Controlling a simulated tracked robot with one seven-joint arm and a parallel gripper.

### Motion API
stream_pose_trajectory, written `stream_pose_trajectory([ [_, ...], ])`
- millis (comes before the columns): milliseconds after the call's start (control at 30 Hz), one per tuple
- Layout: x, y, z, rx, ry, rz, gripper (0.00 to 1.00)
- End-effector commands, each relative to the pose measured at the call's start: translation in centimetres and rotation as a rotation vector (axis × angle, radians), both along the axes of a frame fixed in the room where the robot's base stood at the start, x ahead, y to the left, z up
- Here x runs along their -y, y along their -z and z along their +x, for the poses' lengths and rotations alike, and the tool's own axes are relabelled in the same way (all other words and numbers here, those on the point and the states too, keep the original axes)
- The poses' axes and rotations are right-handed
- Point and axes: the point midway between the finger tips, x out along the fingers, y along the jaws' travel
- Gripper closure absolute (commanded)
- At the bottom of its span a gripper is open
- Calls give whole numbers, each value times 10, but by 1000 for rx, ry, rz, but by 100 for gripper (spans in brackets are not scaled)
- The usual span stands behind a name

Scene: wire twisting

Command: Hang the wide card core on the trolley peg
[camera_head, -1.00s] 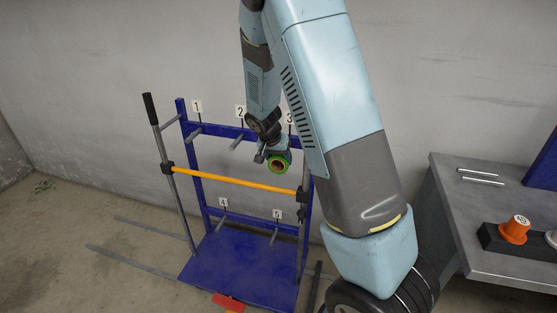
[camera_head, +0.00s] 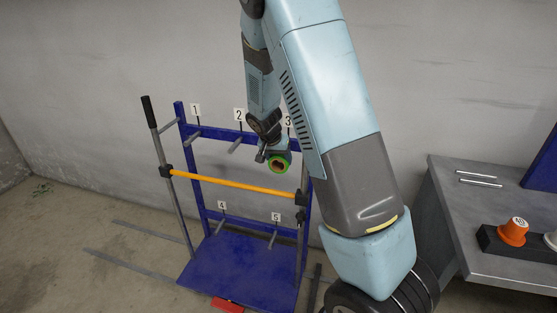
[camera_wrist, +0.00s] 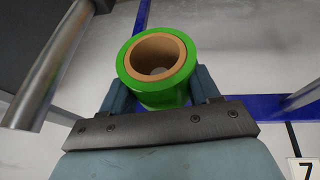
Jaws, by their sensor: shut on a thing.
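The card core (camera_wrist: 158,58), a brown ring inside a bright green band, is gripped between the two jaws of my gripper (camera_wrist: 163,88), its open end facing the wrist camera. In the head view the green and brown core (camera_head: 279,163) hangs at my gripper (camera_head: 267,155), in front of the blue trolley (camera_head: 228,268) near the label 3 (camera_head: 288,121). Bare grey pegs show under label 1 (camera_head: 193,134) and label 2 (camera_head: 235,144), and lower at 4 (camera_head: 217,228) and 5 (camera_head: 273,238). Any peg under 3 is hidden by my arm and gripper.
A yellow bar (camera_head: 235,183) crosses the trolley's front below the core. A thick grey rod (camera_wrist: 50,65) stands close on the left in the wrist view. A grey bench (camera_head: 480,210) with an orange spool (camera_head: 513,232) is at the right.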

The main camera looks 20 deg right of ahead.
Motion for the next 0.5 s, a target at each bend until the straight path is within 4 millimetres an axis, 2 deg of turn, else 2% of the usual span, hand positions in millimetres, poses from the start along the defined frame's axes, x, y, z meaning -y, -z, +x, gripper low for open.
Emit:
stream_pose_trajectory([
  [500, 6, 0, 9, 1, 2, 0, 68],
])
